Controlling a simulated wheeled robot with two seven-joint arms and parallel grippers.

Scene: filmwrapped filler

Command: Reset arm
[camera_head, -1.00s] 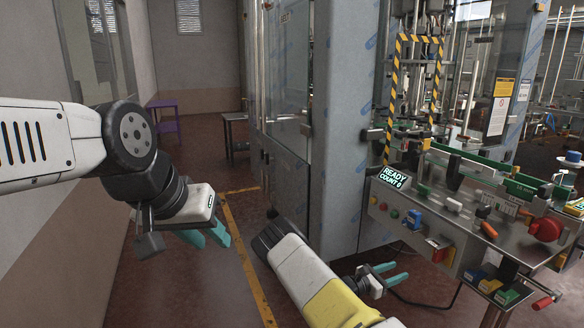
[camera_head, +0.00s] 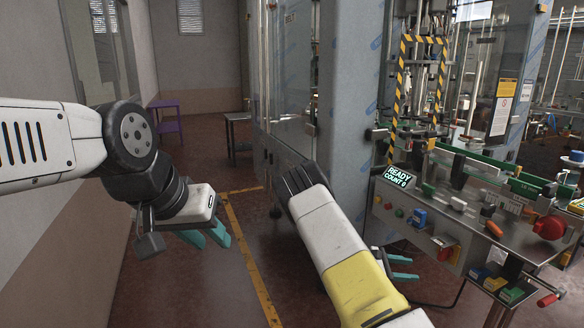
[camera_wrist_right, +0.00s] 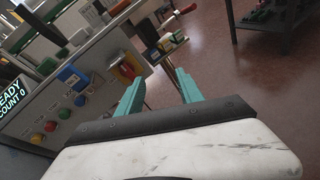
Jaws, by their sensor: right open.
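My left gripper (camera_head: 208,236) hangs at the left in the head view, its teal fingers apart with nothing between them. My right arm reaches up from the bottom middle, and its yellow and white link hides most of the hand. My right gripper (camera_head: 402,267) shows beyond that link, in front of and below the machine's control panel. In the right wrist view the right gripper (camera_wrist_right: 160,76) is open and empty, its teal fingers apart, with the panel to its left.
The filling machine's control panel (camera_head: 408,218) has buttons, a red switch (camera_head: 442,252) and a "READY COUNT 0" display (camera_head: 397,177). A steel cabinet column (camera_head: 350,110) stands behind my right arm. A purple table (camera_head: 164,117) is far back left. The floor between my arms is clear.

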